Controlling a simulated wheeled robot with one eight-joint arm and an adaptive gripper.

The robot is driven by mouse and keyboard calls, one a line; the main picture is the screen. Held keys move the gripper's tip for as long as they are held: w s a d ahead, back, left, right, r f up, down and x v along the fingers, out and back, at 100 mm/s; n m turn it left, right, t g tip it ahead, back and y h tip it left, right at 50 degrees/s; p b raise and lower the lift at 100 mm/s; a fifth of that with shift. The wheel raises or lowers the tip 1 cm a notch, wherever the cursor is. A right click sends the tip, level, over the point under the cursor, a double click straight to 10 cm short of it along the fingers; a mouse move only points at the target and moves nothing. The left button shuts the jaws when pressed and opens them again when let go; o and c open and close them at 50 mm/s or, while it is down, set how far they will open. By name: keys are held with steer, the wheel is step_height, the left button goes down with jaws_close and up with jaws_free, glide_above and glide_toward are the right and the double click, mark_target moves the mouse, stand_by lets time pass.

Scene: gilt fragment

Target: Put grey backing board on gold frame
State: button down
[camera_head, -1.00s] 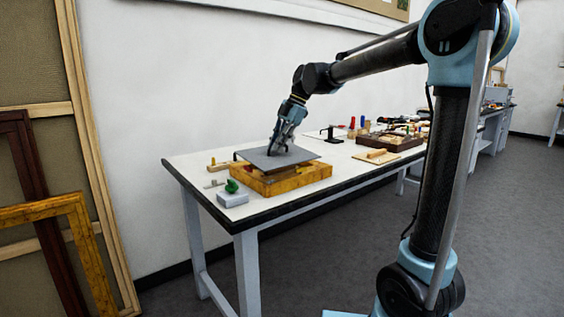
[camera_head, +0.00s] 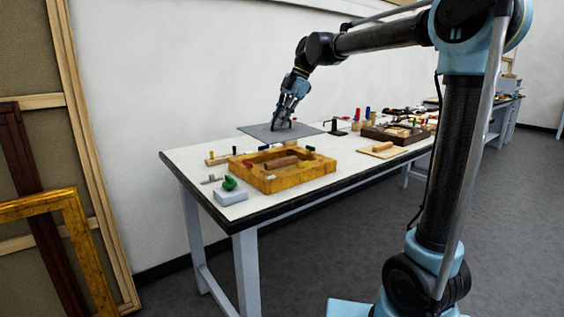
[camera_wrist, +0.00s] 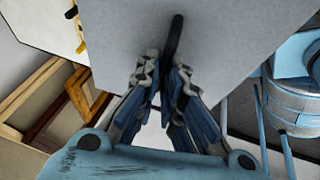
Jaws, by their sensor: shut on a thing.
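The grey backing board (camera_head: 258,134) is flat and roughly level, behind and slightly right of the gold frame in the head view. I cannot tell its exact height over the table. My gripper (camera_head: 284,121) is above the board and shut on its dark handle. In the wrist view the fingers (camera_wrist: 166,80) close around the black handle (camera_wrist: 175,35), with the board (camera_wrist: 225,40) filling the top. The gold frame (camera_head: 300,181) lies on the table in front of the board, its opening uncovered. A brown bar (camera_head: 280,162) lies inside the opening.
A green item on a grey block (camera_head: 231,196) stands left of the frame on the white table (camera_head: 196,165). A wooden strip (camera_head: 218,160) lies behind it. A black stand (camera_head: 335,131), a small wooden board (camera_head: 382,152) and a brown tray (camera_head: 398,137) stand to the right.

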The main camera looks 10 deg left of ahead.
mark_target(293, 129)
steer(key=shift+r, duration=0.2)
steer(key=shift+f+h, duration=0.1)
steer(key=shift+h, duration=0.2)
steer(key=shift+f, duration=4.95)
steer(key=shift+f, duration=0.3)
steer(key=c, duration=1.7)
jaws_free()
steer(key=v, duration=1.2)
steer(key=shift+w+r, duration=0.3)
